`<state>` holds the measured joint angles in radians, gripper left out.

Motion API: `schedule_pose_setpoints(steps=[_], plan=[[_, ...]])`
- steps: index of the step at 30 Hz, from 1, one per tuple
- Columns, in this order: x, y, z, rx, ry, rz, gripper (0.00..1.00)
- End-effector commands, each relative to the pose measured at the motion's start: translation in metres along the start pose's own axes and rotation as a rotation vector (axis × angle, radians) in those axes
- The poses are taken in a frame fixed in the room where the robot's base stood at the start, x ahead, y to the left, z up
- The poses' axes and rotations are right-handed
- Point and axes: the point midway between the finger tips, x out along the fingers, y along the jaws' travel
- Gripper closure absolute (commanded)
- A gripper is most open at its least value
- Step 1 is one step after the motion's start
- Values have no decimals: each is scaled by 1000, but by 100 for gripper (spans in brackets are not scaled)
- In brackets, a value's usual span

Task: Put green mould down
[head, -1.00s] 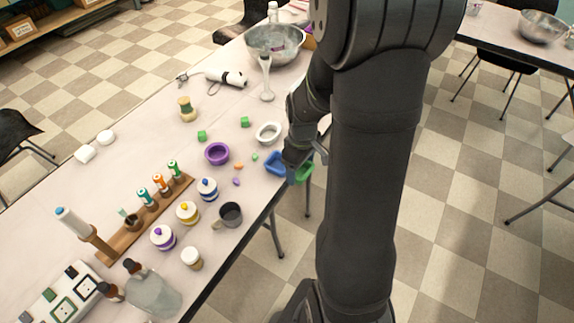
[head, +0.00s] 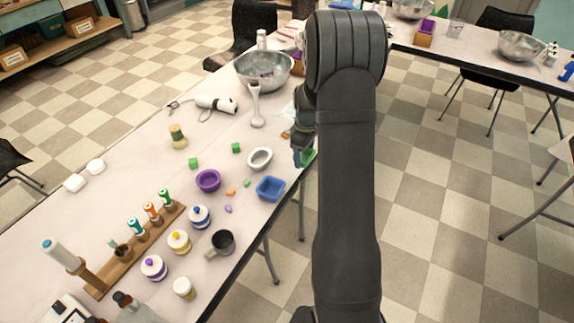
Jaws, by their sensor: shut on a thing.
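The green mould (head: 308,157) shows as a small green patch at the table's right edge, mostly hidden behind my gripper. My gripper (head: 302,160) points down and is shut on the green mould. I cannot tell whether the mould touches the table. A blue mould (head: 270,189) sits on the table just below and left of my gripper.
Small green cubes (head: 236,147) and coloured bits (head: 231,191) lie near the moulds. A grey mug (head: 221,243) stands near the front edge. The table (head: 150,130) has bare room left of the moulds.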

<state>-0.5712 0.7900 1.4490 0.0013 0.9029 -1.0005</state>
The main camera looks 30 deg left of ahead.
Motion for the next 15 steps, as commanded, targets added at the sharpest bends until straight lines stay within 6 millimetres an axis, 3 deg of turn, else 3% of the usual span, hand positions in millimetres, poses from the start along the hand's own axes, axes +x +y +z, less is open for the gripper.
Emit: schedule_pose_setpoints(steps=[6, 15], plan=[[27, -5, -46, -2, 0, 0, 53], [45, -6, -60, 1, -1, -1, 53]])
